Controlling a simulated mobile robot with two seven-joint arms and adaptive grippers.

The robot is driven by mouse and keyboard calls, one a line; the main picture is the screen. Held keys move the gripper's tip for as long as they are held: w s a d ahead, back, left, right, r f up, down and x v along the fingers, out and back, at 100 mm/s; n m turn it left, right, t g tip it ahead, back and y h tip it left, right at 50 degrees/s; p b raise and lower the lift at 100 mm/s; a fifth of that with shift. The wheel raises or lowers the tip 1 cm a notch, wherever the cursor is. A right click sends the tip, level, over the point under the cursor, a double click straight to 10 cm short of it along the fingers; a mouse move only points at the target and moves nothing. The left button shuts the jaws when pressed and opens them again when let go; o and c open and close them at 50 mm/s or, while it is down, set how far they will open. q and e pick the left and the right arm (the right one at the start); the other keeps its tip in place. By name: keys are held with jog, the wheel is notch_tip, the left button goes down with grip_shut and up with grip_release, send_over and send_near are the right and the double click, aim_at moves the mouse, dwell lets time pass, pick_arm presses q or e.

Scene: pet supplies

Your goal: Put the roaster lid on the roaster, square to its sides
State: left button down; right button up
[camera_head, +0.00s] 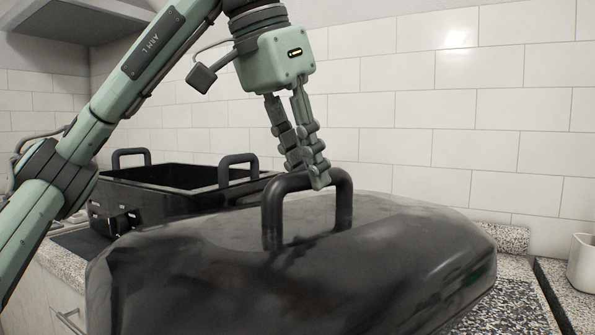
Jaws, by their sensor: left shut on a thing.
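The black roaster lid (400,235) fills the lower middle of the view, large and close, and hides much of the counter. Its arched handle (272,222) stands up from the top. My left gripper (313,178) comes down from above and is shut on the top bar of this handle. The black roaster (165,206) stands behind the lid to the left, open at the top, with a raised handle at each end. The lid is apart from the roaster's opening, nearer to me and to the right. The lid hides the roaster's lower right part. My right gripper is not in view.
A white mug (582,262) stands at the right edge. The speckled counter (515,290) shows to the right of the lid. A white tiled wall (450,120) closes the back, and a range hood (80,18) hangs at the upper left.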

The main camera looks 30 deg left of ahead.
aim_at(370, 215)
pick_arm(q)
jog(key=w+d+f, duration=0.1)
jog(key=d, duration=0.1)
jog(key=w+d+f, duration=0.2)
jog(key=d, duration=0.1)
jog(key=w+d+f, duration=0.1)
jog(key=d+f, duration=0.1)
jog(key=shift+w+d+b, duration=0.3)
jog(key=shift+w+b, duration=0.1)
notch_tip(370, 215, down, 4)
jog(key=shift+r, duration=0.15)
jog(key=shift+f, duration=0.2)
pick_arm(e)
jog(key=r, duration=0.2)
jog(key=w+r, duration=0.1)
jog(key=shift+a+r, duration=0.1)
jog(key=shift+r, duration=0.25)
pick_arm(q)
jog(key=shift+f+b, duration=0.15)
jog(key=shift+b, duration=0.2)
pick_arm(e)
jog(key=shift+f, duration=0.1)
pick_arm(q)
jog(key=c, duration=1.4)
grip_release()
jog(key=shift+f, duration=0.1)
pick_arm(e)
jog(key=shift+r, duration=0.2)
pick_arm(q)
jog(key=shift+o, duration=0.2)
